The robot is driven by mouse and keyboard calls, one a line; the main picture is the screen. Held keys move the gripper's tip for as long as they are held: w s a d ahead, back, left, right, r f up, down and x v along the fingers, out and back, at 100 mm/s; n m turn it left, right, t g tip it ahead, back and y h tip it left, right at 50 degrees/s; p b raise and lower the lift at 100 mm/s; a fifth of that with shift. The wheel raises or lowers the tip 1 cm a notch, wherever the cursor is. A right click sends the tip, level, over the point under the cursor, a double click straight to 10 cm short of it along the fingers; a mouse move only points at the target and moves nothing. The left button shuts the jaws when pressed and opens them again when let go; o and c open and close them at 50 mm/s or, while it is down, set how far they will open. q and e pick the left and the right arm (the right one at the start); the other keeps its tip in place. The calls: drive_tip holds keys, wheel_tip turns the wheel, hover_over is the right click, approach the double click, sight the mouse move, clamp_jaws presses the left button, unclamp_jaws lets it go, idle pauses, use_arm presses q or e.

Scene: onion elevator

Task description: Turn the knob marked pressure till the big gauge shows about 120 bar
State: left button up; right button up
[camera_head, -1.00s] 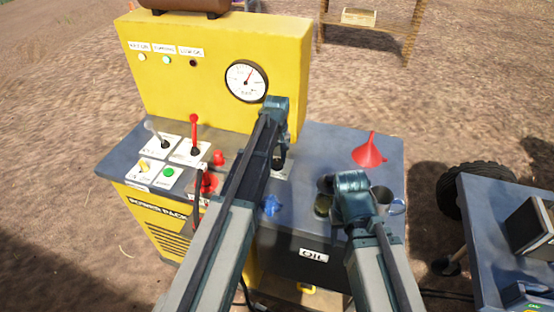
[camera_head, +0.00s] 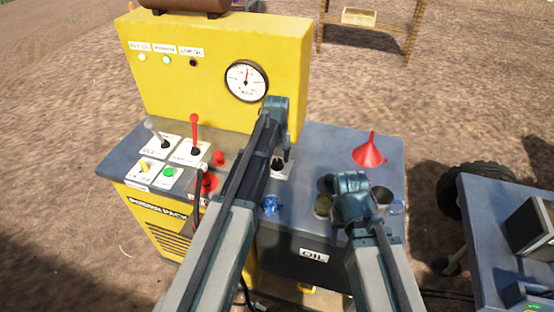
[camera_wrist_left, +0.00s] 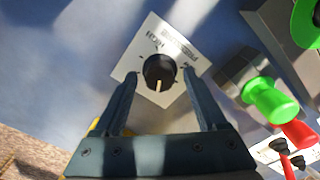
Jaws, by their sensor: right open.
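The big gauge (camera_head: 246,81) is a round white dial with a black rim on the yellow panel. Its needle points about straight up; the numbers are too small to read. The pressure knob (camera_wrist_left: 159,70) is black with a pale pointer line, on a white plate (camera_wrist_left: 146,45) with print. It also shows partly in the head view (camera_head: 278,163), beside my left gripper (camera_head: 284,156). In the left wrist view, my left gripper's fingers (camera_wrist_left: 160,76) stand either side of the knob, open with gaps. My right gripper (camera_head: 348,203) is open by the cans, its fingertips mostly hidden.
A red funnel (camera_head: 369,152) stands at the back right of the bench. Red lever (camera_head: 194,130), grey lever (camera_head: 154,127) and green button (camera_head: 168,172) are to the left. A blue object (camera_head: 271,206) lies in front of the knob. A green knob (camera_wrist_left: 270,100) is close to my left gripper.

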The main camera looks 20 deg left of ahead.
sight(277, 160)
use_arm(q)
wheel_tip(277, 160, up, 14)
drive_tip(key=p, duration=1.4)
drive_tip(key=shift+f, duration=0.1)
drive_tip(key=s+d+m, duration=0.2)
drive_tip(key=s+m, duration=0.6)
drive_tip(key=s, duration=1.1)
drive_tip(key=s+d+f+m+y+b, duration=0.1)
drive_tip(key=s+d+m, duration=0.3)
drive_tip(key=d, duration=0.7)
drive_tip(key=shift+s+d+f+b, duration=0.25)
drive_tip(key=shift+s+b, duration=0.15)
drive_tip(key=shift+s, duration=0.3)
idle(1.4)
